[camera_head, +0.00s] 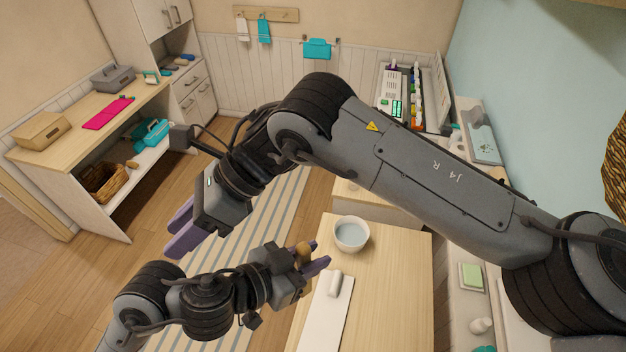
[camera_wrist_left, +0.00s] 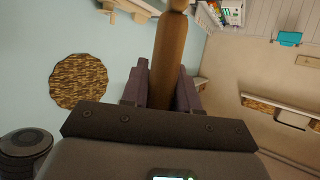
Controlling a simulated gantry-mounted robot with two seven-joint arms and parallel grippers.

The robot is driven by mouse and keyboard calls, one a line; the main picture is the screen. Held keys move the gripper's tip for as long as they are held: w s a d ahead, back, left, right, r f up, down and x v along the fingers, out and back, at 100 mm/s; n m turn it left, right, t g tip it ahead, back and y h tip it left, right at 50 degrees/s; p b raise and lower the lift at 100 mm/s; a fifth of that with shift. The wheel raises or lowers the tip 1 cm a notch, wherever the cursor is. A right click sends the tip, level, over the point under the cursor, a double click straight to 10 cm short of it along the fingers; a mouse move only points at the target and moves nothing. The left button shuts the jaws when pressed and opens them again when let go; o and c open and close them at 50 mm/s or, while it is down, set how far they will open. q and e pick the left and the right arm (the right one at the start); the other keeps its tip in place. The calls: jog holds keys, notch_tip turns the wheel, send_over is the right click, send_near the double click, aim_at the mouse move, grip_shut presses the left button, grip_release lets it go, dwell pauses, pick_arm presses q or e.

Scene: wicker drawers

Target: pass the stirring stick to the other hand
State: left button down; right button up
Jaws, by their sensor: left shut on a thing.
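My left gripper (camera_head: 322,254) comes in from the lower left in the head view, with purple fingers above the front table. It is shut on the wooden stirring stick (camera_head: 302,251), of which only a short rounded part shows there. In the left wrist view the brown stick (camera_wrist_left: 170,50) stands between the two purple fingers, with a rounded knob at the top picture edge. My right gripper (camera_head: 172,232) is to the left of the left gripper, above the striped rug. Its two purple fingers look apart, with nothing visible between them. The two grippers do not touch.
On the light wooden table (camera_head: 395,290) are a pale bowl (camera_head: 351,235) and a white board (camera_head: 325,318) with a small white roll (camera_head: 335,283). My right arm spans the view above the table. A shelf unit (camera_head: 75,160) stands at the left.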

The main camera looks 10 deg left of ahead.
jog(key=w+d+n+t+h, duration=0.2)
jog(key=d+n+h, duration=0.15)
jog(key=d, duration=0.35)
jog(key=n+t+h, duration=0.2)
jog(key=t+h, duration=0.1)
jog(key=h, duration=0.1)
send_near(303, 241)
jog(key=f, duration=0.3)
jog(key=s+f, duration=0.1)
jog(key=f, duration=0.2)
jog(key=a+f, duration=0.1)
jog(key=f, duration=0.2)
jog(key=shift+s+f, duration=0.1)
jog(key=shift+s, duration=0.1)
pick_arm(q)
jog(key=shift+d, duration=0.1)
pick_arm(e)
grip_shut()
pick_arm(q)
jog(key=c, duration=0.8)
grip_release()
